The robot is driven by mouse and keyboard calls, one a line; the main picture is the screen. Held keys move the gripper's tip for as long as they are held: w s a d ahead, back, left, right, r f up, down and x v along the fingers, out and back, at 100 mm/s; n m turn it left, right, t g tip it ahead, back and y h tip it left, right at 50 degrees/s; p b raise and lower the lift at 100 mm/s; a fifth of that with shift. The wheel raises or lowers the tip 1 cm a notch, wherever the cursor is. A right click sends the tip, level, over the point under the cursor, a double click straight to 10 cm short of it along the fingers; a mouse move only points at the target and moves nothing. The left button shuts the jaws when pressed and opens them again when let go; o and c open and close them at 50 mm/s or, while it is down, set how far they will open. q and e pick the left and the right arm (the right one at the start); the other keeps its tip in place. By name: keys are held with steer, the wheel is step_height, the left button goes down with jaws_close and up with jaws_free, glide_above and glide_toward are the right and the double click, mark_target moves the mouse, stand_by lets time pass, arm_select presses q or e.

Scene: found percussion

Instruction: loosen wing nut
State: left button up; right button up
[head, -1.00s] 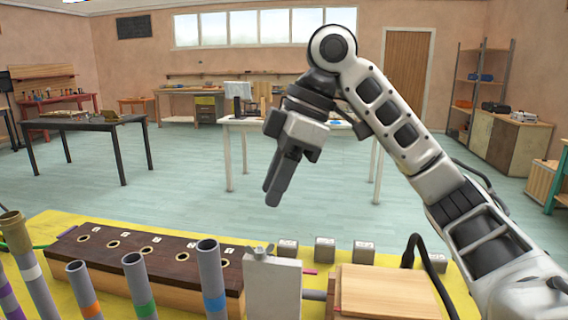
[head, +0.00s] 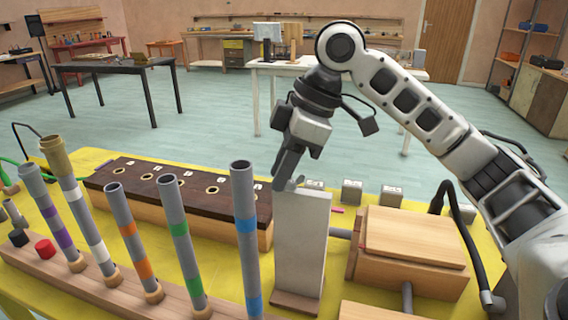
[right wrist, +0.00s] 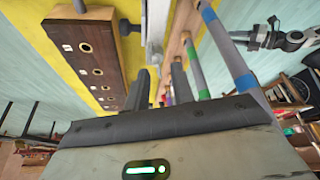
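A pale grey upright post (head: 301,240) stands at the front middle of the yellow table. A small grey piece, probably the wing nut (head: 294,184), shows at its top, partly hidden by the fingers. My right gripper (head: 283,181) points down at the post's top left edge. In the right wrist view its two dark fingers (right wrist: 160,82) stand apart, with the pale post (right wrist: 157,20) beyond; I cannot tell whether they touch the nut. What looks like my left gripper (right wrist: 262,38) shows small at the right of that view, its fingers unclear.
Several grey tubes with coloured bands (head: 180,235) stand left of the post. A dark-topped box with holes (head: 180,193) lies behind them. A wooden box (head: 415,240) with a black hose (head: 462,240) is at the right. Small grey blocks (head: 352,191) line the table's back.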

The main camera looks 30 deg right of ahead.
jaws_close()
steer(key=n+p, duration=0.1)
steer(key=n+g+p, duration=0.1)
steer(key=shift+s+r+p, duration=0.1)
steer(key=shift+r+p, duration=0.15)
steer(key=shift+p, duration=0.05)
steer(key=shift+s+n+g+y+p, duration=0.1)
steer(key=shift+n+g+y+p, duration=0.2)
steer(key=shift+n+p, duration=0.45)
steer(key=shift+f+n, duration=0.2)
steer(key=shift+n, duration=0.15)
